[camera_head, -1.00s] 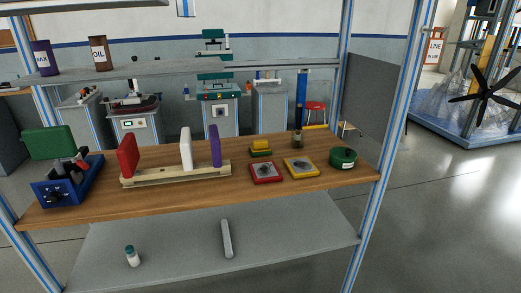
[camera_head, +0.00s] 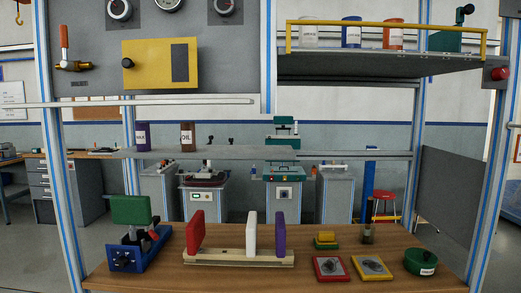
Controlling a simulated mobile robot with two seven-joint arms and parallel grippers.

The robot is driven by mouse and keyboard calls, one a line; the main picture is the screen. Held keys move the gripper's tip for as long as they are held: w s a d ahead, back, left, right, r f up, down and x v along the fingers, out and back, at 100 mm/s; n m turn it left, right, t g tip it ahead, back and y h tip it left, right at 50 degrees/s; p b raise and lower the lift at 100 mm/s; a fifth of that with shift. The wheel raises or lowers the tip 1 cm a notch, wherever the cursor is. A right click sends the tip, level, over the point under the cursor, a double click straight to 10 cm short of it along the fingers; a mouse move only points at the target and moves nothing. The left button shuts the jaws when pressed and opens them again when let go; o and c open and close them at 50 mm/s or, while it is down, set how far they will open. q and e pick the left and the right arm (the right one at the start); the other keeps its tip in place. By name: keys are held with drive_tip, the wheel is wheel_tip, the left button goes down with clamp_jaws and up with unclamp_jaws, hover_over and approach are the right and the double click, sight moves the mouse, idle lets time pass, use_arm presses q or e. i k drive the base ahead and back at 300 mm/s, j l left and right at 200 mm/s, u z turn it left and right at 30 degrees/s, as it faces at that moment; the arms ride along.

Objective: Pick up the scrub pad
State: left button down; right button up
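A small yellow-and-green block (camera_head: 326,240), which looks like the scrub pad, rests on the wooden workbench (camera_head: 215,277) right of centre. It stands behind a red square tray (camera_head: 322,274) and a yellow square tray (camera_head: 385,268), each holding something dark grey. No gripper touches the block. Neither of my grippers shows in the head view.
A green round tin (camera_head: 421,264) stands right of the trays, with a small jar (camera_head: 367,233) behind. To the left are a wooden rack (camera_head: 240,262) holding red, white and purple slabs, and a blue device (camera_head: 124,259). Shelves and frame posts surround the bench.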

sight(326, 239)
drive_tip(key=i+l+u, duration=0.35)
drive_tip(key=l, duration=0.2)
drive_tip(key=i+l+u, duration=0.2)
drive_tip(key=l+u, duration=0.15)
drive_tip(key=l, duration=0.3)
drive_tip(key=i+l+u, duration=0.2)
drive_tip(key=l, duration=0.15)
